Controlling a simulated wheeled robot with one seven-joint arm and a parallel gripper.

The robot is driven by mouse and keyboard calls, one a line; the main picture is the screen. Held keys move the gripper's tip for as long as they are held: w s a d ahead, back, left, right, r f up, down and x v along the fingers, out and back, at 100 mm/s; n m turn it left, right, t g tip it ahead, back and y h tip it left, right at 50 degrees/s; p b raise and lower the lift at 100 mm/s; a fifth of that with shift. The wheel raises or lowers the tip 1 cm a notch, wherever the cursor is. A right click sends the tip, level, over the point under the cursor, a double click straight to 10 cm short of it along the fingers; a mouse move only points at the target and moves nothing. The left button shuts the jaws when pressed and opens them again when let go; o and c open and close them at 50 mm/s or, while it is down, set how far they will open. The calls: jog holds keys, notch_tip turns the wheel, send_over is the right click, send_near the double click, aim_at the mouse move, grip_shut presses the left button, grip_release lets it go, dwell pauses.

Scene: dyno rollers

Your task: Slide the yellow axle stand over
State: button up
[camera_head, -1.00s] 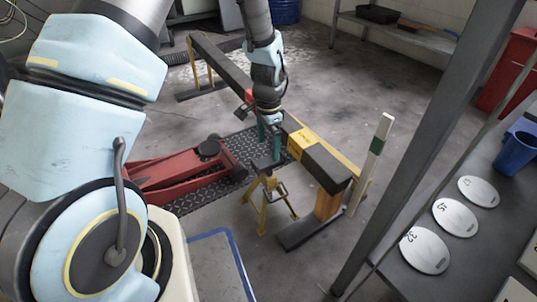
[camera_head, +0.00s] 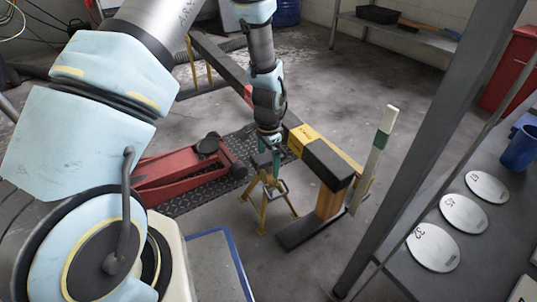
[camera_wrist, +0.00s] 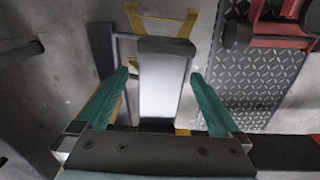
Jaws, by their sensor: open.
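The yellow axle stand (camera_head: 264,208) stands upright on splayed legs on the floor, beside the diamond-plate mat. Its dark head and post sit at the top; in the wrist view the grey post head (camera_wrist: 163,85) lies between my teal fingers, and parts of the yellow frame (camera_wrist: 202,20) show beyond it. My gripper (camera_head: 274,156) points down at the stand's head in the head view. In the wrist view my gripper (camera_wrist: 160,75) is open, one finger on each side of the head, with visible gaps. The far side of the head is partly hidden.
A red floor jack (camera_head: 180,172) lies left on the diamond-plate mat (camera_head: 212,191). A shelf with pale discs (camera_head: 433,248) is at the right. Floor in front is partly clear.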

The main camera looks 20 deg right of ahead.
jog(key=shift+f, duration=1)
jog(key=shift+c, duration=0.4)
grip_shut()
